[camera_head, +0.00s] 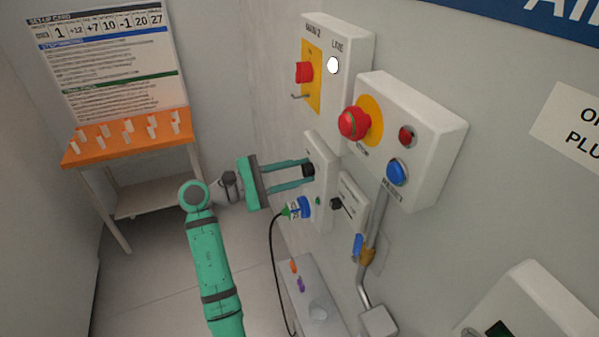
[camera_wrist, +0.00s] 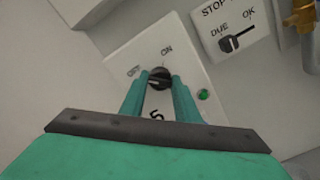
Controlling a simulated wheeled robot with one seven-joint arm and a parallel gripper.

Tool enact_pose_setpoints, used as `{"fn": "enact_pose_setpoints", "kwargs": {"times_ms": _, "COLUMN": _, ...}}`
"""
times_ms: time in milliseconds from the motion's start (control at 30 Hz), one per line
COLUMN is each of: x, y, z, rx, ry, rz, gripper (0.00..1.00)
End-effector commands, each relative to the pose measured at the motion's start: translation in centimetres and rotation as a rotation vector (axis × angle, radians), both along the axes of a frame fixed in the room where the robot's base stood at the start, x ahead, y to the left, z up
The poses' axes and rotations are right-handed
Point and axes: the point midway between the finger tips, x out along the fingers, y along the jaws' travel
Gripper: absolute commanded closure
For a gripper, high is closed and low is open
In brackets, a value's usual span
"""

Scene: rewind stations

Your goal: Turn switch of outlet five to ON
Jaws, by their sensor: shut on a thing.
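The outlet panel marked 5 (camera_wrist: 125,45) is a pale plate on the wall with OFF and ON labels; it also shows in the head view (camera_head: 320,150). Its black rotary switch (camera_wrist: 160,76) sits below these labels. My gripper (camera_wrist: 160,84) has one finger on each side of the switch and is shut on it. In the head view my gripper (camera_head: 306,172) reaches the panel from the left. I cannot tell for certain which label the switch points to. A blue plug (camera_head: 304,207) with a black cable sits in the outlet below.
A STOP box (camera_head: 425,130) with red and blue buttons juts out above right. A MAIN 2 box (camera_head: 350,40) is above. A DUE/OK switch plate (camera_wrist: 232,30) is beside the outlet. The plug's cable (camera_head: 274,270) hangs down. An orange-topped table (camera_head: 90,150) stands at back left.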

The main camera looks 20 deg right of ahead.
Motion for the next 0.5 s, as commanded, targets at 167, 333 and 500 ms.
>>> {"fn": "enact_pose_setpoints", "kwargs": {"times_ms": 167, "x": -0.15, "y": 0.08, "z": 0.15, "rx": -0.001, "ry": -0.031, "rz": -0.003, "gripper": 0.94}}
{"fn": "enact_pose_setpoints", "kwargs": {"times_ms": 333, "x": -0.21, "y": -0.05, "z": 0.13, "rx": -0.001, "ry": -0.056, "rz": -0.006, "gripper": 0.94}}
{"fn": "enact_pose_setpoints", "kwargs": {"times_ms": 500, "x": -0.26, "y": -0.12, "z": 0.11, "rx": 0.002, "ry": -0.103, "rz": -0.008, "gripper": 0.94}}
